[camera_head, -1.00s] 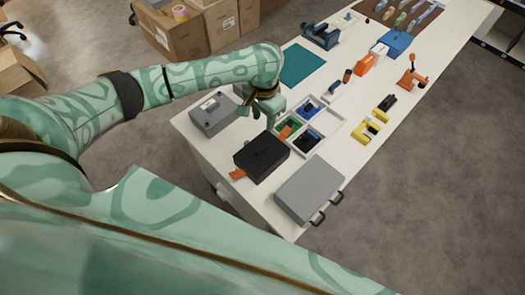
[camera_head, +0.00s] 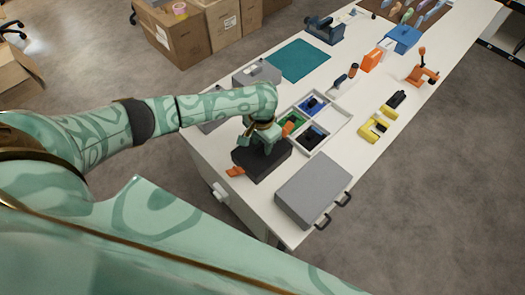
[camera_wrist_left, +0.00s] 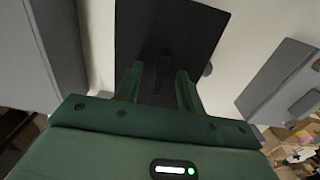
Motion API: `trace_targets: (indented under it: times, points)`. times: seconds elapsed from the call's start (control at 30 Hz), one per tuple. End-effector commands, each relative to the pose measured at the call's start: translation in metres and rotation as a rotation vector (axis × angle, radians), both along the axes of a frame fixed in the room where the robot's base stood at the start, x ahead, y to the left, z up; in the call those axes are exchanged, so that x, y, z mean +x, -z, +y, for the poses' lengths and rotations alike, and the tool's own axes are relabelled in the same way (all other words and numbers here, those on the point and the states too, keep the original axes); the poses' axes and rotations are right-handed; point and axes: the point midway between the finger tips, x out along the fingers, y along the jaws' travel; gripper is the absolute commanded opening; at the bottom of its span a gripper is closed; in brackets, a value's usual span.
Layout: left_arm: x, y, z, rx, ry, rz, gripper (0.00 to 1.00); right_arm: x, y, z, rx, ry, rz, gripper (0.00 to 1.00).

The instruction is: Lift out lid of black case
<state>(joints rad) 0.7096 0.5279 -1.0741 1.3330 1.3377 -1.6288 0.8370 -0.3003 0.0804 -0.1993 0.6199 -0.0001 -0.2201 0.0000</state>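The black case (camera_head: 260,168) sits on the white table near its front edge, with its dark lid on top. Orange tabs (camera_head: 235,171) stick out at its left and back right sides. My left gripper (camera_head: 262,147) points down over the lid and hides part of it. In the left wrist view the lid (camera_wrist_left: 185,35) lies below the two green fingers (camera_wrist_left: 160,82). The fingers stand apart, with a narrow dark raised piece of the lid between them. I cannot tell whether they touch it. My right gripper is in neither view.
A grey case (camera_head: 312,190) with black handles lies close to the right. Another grey box (camera_head: 255,73) stands behind my left arm. A white divided tray (camera_head: 325,120) with green and blue compartments is just behind the black case. Yellow clamps (camera_head: 375,128) lie farther right.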

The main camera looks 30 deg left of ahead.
Motion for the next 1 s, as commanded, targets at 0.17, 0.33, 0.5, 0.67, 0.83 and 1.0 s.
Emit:
trace_targets:
  times: [0.17, 0.33, 0.5, 0.67, 0.83, 1.0]
  points:
    - [0.001, 0.005, 0.0, 0.0, -0.001, -0.002, 0.38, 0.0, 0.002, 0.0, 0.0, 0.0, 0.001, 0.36]
    - [0.001, 0.004, 0.0, 0.0, -0.001, -0.002, 0.1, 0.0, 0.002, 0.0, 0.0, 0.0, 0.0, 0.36]
    - [0.001, 0.004, 0.0, 0.0, -0.001, -0.002, 0.0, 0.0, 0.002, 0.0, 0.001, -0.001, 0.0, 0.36]
    - [0.001, 0.004, 0.0, 0.0, -0.001, -0.002, 0.0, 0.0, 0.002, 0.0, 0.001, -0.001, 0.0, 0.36]
    - [0.001, -0.005, 0.0, 0.0, 0.0, -0.003, 0.0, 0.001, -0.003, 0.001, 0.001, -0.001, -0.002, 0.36]
    - [0.001, -0.033, 0.0, 0.0, 0.0, -0.004, 0.0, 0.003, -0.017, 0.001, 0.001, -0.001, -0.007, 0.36]
